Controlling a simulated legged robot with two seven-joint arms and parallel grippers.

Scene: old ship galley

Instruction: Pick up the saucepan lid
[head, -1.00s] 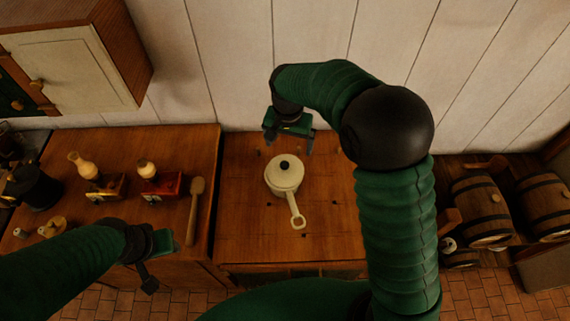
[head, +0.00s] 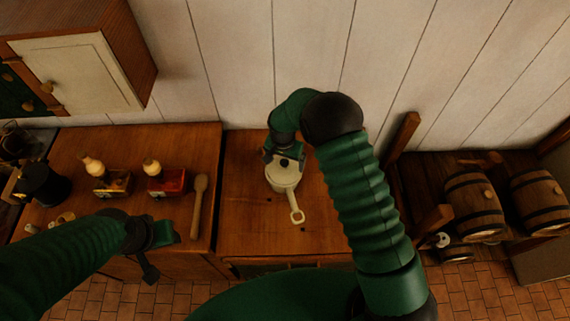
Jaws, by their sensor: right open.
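A cream saucepan (head: 283,183) stands on the wooden counter, its handle (head: 296,215) pointing toward me. Its cream saucepan lid (head: 292,169) sits on top, with a black knob (head: 285,162). My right gripper (head: 284,158) is open over the far side of the lid, its fingers on either side of the knob as seen from above. I cannot tell whether they touch it. My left gripper (head: 160,250) hangs at the front of the left counter, away from the pan. I cannot tell whether its jaws are open or shut.
A black pot (head: 43,184) is farther left. Barrels (head: 474,206) lie on a rack at right. The counter around the saucepan is clear.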

